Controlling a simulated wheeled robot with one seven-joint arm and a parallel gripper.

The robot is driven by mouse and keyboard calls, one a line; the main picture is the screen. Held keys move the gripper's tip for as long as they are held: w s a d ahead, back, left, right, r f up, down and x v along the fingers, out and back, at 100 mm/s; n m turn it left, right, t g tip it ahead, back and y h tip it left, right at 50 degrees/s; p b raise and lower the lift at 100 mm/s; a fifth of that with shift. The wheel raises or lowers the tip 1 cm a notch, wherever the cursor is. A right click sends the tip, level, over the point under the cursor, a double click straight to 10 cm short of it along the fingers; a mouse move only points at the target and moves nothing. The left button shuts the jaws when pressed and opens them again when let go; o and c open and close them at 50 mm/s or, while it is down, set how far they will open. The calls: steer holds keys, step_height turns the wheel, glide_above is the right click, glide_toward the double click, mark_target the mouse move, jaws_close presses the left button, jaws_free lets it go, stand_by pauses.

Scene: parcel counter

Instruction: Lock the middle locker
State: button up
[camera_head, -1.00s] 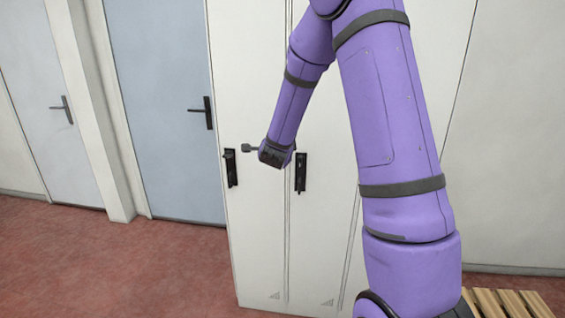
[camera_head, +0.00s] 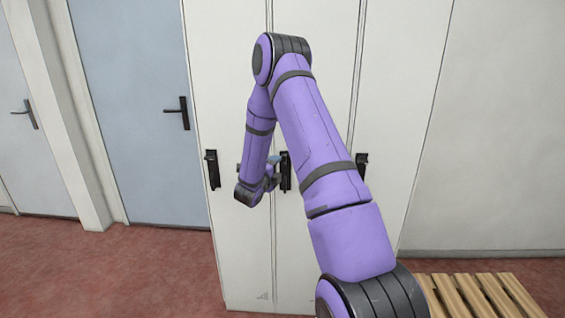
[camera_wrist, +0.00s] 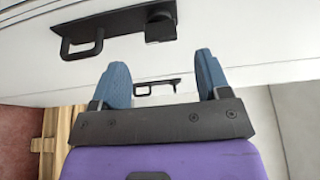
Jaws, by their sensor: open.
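The middle locker (camera_head: 270,245) is a tall white door that looks closed. Its black handle plate (camera_head: 286,181) is partly hidden by my gripper. In the wrist view, a black plate with a loop-like handle (camera_wrist: 82,46) and a squarish black knob (camera_wrist: 160,29) at its other end fits this middle lock. My gripper (camera_wrist: 161,60) is open, its two blue fingers apart and empty. The knob lies ahead of the gap between the fingertips and looks clear of them. In the head view, my gripper (camera_head: 273,162) is just left of the middle plate; contact cannot be told.
The left locker's black handle (camera_head: 211,171) and the right locker's handle (camera_head: 361,165) flank the middle one. The right one also shows beyond my fingers in the wrist view (camera_wrist: 157,87). A blue door (camera_head: 135,120) is at the left.

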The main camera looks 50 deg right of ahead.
mark_target(285, 159)
steer(key=x, duration=0.7)
steer(key=c, duration=0.9)
